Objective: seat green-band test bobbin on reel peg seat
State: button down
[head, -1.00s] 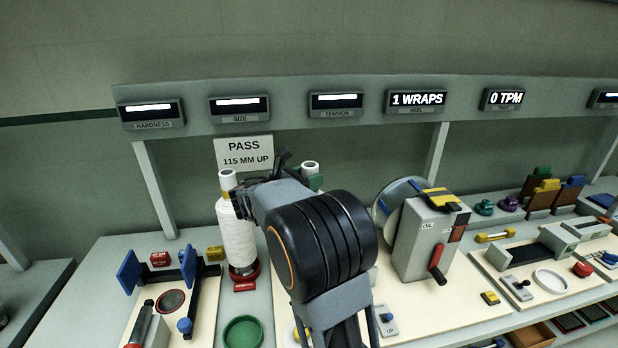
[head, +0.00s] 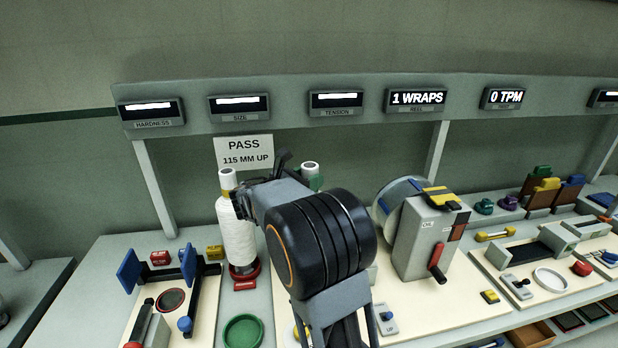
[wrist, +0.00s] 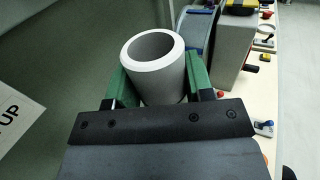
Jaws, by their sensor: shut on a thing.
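My gripper (wrist: 157,84) is shut on a pale hollow bobbin (wrist: 160,62), gripped between two green fingers. The bobbin's open top faces the wrist camera. In the head view the bobbin's top end (head: 310,166) shows just behind my arm, with a bit of green beside it. My arm hides the rest of it, and I cannot make out its green band. The reel station has a grey box with a red crank (head: 437,262) and a wheel (head: 396,192), right of my arm. I cannot make out the reel peg seat; my arm covers part of that board.
A tall white-wound bobbin with a yellow band (head: 237,230) stands on a red base, left of my arm. A green dish (head: 243,332) lies in front of it. A blue-plated fixture (head: 129,272) is at the left. A PASS sign (head: 244,152) stands behind.

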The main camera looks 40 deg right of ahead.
jog(key=shift+f+b, duration=0.5)
jog(key=shift+f, duration=0.3)
grip_release()
jog(key=shift+f, duration=0.1)
dwell(0.4)
dwell(0.4)
jog(key=a+b, duration=0.3)
jog(key=a, duration=1.1)
jog(key=shift+s, duration=0.2)
jog(key=shift+d, duration=0.1)
dwell(0.4)
